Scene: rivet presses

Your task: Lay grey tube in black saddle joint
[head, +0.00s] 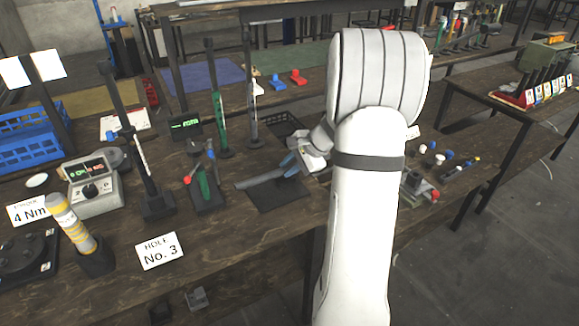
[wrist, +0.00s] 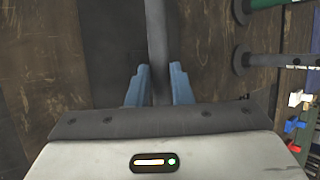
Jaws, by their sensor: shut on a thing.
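The grey tube (head: 256,180) lies level in my gripper (head: 287,163) and points left over a dark mat (head: 280,197) in the head view. In the wrist view the tube (wrist: 157,40) runs up the picture from between the two blue fingers of my gripper (wrist: 158,78), which are shut on it. I cannot tell whether the tube touches the mat or is just above it. I cannot make out the black saddle joint for certain in either view. My white arm covers part of the table in the head view.
Left of the mat stand a press with a green body and red knob (head: 203,183) and a tall dark post (head: 142,150). A green post (head: 219,125) rises behind. A "HOLE No. 3" card (head: 159,251) lies in front. Small parts (head: 440,160) lie right of my arm.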

